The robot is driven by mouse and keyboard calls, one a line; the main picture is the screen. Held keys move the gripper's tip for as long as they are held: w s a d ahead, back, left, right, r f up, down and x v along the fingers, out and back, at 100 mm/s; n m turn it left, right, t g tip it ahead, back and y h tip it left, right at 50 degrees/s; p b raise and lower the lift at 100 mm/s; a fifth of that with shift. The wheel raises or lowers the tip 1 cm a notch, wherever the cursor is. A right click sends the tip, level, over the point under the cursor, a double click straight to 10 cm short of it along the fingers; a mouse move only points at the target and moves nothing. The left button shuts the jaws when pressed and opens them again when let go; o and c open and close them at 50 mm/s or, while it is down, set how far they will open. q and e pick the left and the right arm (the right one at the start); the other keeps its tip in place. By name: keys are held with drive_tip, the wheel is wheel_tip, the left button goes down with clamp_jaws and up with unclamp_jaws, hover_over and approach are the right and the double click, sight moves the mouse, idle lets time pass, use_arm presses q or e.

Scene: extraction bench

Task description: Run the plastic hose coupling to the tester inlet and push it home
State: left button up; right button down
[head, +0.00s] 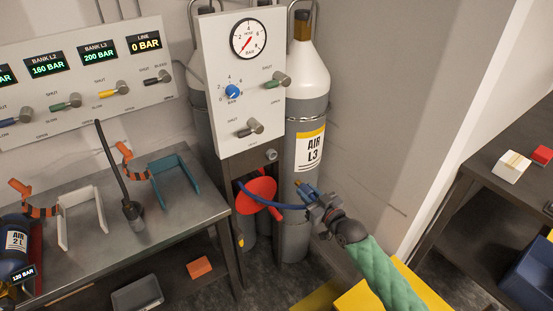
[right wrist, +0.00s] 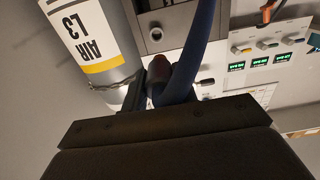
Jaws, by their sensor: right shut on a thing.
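The tester (head: 240,75) is a white panel with a round gauge. Its inlet (head: 271,154) is a small round metal port below the panel; it also shows in the right wrist view (right wrist: 156,34). The grip itself is partly hidden there. My left gripper is out of view.
A white-topped AIR L3 cylinder (head: 308,100) stands right behind the coupling. The red disc (head: 257,193) sits below the inlet. A steel bench (head: 100,215) with a blue cylinder and clamps is at left; a dark table (head: 480,205) is at right.

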drive_tip(key=s+a+r+p, duration=0.1)
drive_tip(key=s+a+p, duration=0.3)
drive_tip(key=a, duration=0.3)
drive_tip(key=shift+s+a, duration=0.3)
drive_tip(key=shift+a, duration=0.1)
drive_tip(key=shift+r, duration=0.15)
drive_tip(key=s+a+r+p, duration=0.1)
drive_tip(key=s+a+p, duration=0.3)
drive_tip(key=a, duration=0.4)
drive_tip(key=shift+s+a, duration=0.3)
drive_tip(key=shift+s, duration=0.2)
idle(0.4)
drive_tip(key=shift+r, duration=0.1)
drive_tip(key=s+a+r+p, duration=0.1)
drive_tip(key=s+a+p, duration=0.1)
drive_tip(key=s+a, duration=0.3)
drive_tip(key=shift+a+r+p, duration=0.15)
drive_tip(key=shift+a+p, duration=0.25)
drive_tip(key=shift+a, duration=1.4)
